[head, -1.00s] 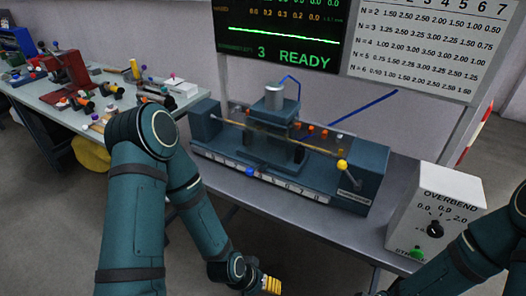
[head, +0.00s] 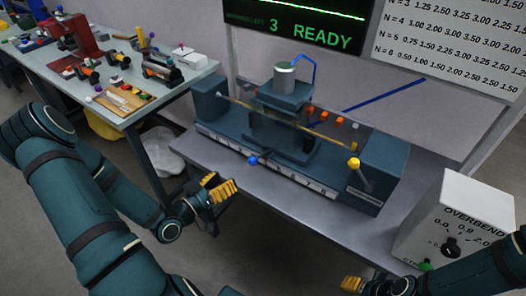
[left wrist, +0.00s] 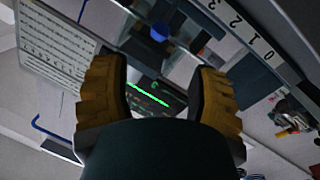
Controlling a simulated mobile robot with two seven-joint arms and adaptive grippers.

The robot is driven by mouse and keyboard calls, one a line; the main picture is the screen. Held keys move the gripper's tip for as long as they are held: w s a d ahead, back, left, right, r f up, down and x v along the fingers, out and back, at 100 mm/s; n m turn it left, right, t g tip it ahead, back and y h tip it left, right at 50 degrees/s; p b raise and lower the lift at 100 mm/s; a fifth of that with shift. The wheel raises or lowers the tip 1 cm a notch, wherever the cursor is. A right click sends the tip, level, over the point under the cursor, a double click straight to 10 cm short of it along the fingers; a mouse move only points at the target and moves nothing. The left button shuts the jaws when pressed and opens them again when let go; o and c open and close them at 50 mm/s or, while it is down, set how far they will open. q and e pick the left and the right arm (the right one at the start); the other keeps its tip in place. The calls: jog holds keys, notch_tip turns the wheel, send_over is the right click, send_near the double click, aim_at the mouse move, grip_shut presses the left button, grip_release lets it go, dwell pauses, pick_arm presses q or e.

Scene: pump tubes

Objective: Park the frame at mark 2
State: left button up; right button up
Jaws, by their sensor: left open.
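The frame (head: 286,98), a dark blue-grey block with a silver cylinder on top, stands near the middle of the bench machine's base. A blue knob (head: 253,160) sticks out at its front. In the left wrist view the blue knob (left wrist: 159,32) shows beyond the fingers. The number strip (left wrist: 246,30) there reads 0, 1, 2, 3, and the knob is past 3, away from 0. My left gripper (head: 221,188) is open and empty, in front of the bench edge, left of and below the knob, not touching it. My right gripper (head: 352,284) is partly cut off at the bottom.
A yellow knob (head: 353,163) is at the machine's right end. A white OVERBEND box (head: 468,200) stands on the right of the bench. A screen (head: 300,35) reads 3 READY. A side table (head: 203,72) with several tools is at the left. Floor shows between the tables.

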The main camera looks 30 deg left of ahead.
pick_arm(q)
jog(key=x, duration=1.3)
jog(key=shift+w+r+b, duration=0.1)
jog(key=shift+w+b, duration=0.2)
jog(key=shift+b, duration=0.05)
grip_shut()
